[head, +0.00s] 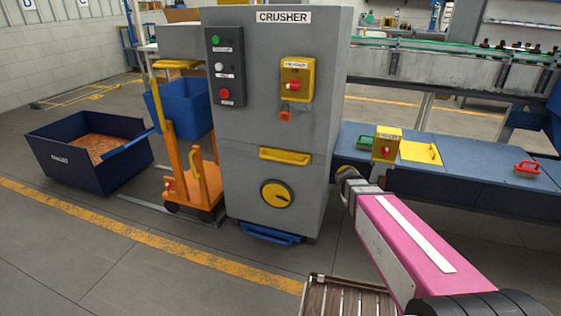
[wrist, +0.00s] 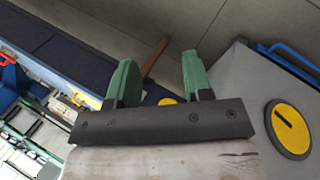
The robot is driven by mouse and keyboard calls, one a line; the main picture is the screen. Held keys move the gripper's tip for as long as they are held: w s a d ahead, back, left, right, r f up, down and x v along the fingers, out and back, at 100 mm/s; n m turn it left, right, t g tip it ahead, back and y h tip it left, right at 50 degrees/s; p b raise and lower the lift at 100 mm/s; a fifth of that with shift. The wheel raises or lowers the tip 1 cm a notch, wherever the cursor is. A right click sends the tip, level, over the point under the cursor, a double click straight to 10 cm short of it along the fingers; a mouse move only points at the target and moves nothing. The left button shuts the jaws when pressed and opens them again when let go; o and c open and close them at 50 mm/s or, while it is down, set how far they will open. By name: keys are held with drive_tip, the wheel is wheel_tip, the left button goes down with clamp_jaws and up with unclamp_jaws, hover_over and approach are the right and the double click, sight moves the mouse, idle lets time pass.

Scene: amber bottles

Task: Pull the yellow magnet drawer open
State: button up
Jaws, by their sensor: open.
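A yellow box with a small label and a red part (head: 387,143) stands at the blue bench beside the crusher. A flat yellow panel with a small handle (head: 420,152) lies right of it. I cannot read which one is the magnet drawer. My gripper (head: 345,173) is by the crusher's right side, just left of and below the yellow box, mostly hidden by my pink arm. In the wrist view my gripper (wrist: 160,62) has its green fingers apart with nothing held. A bit of yellow (wrist: 167,101) shows behind its base, and a brown bar-like thing (wrist: 154,58) shows beyond the fingers.
The grey crusher (head: 245,130) stands left of my gripper, with a yellow handle (head: 285,156) and yellow dial (head: 277,195). A red handle (head: 526,169) sits on the blue bench (head: 470,162). An orange cart (head: 197,180) and blue bin (head: 90,150) stand left.

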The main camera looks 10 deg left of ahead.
drive_tip(key=w+a+r+n+t+h, duration=0.1)
drive_tip(key=w+a+n+t+h, duration=0.15)
drive_tip(key=w+a, duration=0.55)
drive_tip(key=n+t, duration=0.7)
drive_tip(key=t, duration=0.3)
approach(279, 160)
drive_tip(key=shift+g, duration=0.25)
drive_tip(key=x, duration=1.1)
drive_tip(key=shift+w+r, duration=0.1)
drive_tip(key=shift+r, duration=0.1)
clamp_jaws()
